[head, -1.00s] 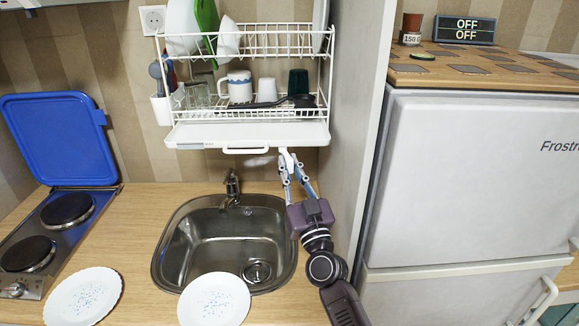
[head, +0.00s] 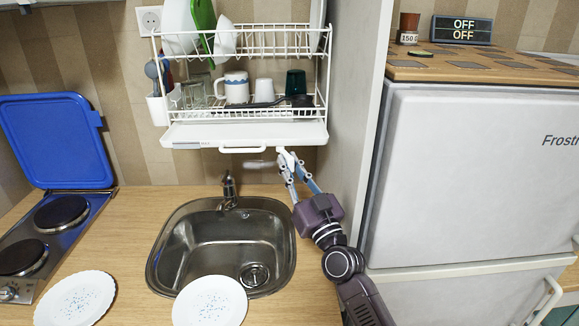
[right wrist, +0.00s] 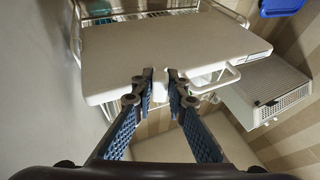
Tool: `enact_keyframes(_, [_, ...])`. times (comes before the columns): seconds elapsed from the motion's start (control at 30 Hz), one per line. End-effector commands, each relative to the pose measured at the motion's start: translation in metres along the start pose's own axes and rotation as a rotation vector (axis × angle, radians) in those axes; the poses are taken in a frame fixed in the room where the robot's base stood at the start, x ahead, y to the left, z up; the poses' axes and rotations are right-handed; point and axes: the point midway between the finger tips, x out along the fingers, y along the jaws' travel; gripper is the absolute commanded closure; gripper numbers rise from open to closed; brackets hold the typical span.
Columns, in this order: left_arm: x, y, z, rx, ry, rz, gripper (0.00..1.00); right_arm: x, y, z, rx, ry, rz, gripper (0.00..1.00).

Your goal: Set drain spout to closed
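The white dish rack's drip tray (head: 245,135) hangs on the wall above the sink. A short pale drain spout (head: 261,163) shows below its front edge, lying roughly sideways and pointing left. My right gripper (head: 287,163) is just under the tray, to the right of the spout. White material shows around its fingertips. In the right wrist view, my right gripper (right wrist: 160,82) has its fingers a narrow gap apart at the tray (right wrist: 165,45). My left gripper is not in view.
A tray handle (head: 242,150) sits left of the gripper. The sink (head: 165,250) and faucet (head: 229,188) are below. A cabinet side panel (head: 352,110) stands close on the right, beside the fridge (head: 470,180). Cups and dishes fill the rack above.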

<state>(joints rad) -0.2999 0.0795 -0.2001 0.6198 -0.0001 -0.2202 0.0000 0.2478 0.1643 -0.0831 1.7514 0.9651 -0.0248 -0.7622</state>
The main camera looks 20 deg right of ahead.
Motion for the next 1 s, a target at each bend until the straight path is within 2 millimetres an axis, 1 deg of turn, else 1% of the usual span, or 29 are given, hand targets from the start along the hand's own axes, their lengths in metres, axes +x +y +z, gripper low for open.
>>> enact_keyframes(0.03, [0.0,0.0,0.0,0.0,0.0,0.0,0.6,0.0,0.0,0.0,0.0,0.0,0.0,0.79])
enact_keyframes(0.1, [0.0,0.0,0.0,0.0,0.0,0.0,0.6,0.0,0.0,0.0,0.0,0.0,0.0,0.72])
enact_keyframes(0.13, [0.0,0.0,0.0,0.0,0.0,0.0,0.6,0.0,0.0,0.0,0.0,0.0,0.0,0.7])
enact_keyframes(0.6, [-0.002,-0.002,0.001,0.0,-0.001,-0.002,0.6,0.0,0.0,-0.001,-0.001,0.001,0.005,0.7])
enact_keyframes(0.77, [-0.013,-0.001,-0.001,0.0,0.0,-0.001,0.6,0.002,-0.003,-0.003,-0.011,0.002,0.044,0.7])
enact_keyframes(0.9, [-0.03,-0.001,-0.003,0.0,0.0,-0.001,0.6,0.003,-0.008,-0.005,-0.037,-0.002,0.116,0.7])
enact_keyframes(0.97, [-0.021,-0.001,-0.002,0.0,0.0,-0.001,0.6,-0.013,-0.009,0.004,-0.048,-0.004,0.124,0.7])
enact_keyframes(1.0, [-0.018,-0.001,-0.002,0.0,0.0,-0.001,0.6,-0.022,-0.009,0.005,-0.051,-0.004,0.124,0.7])
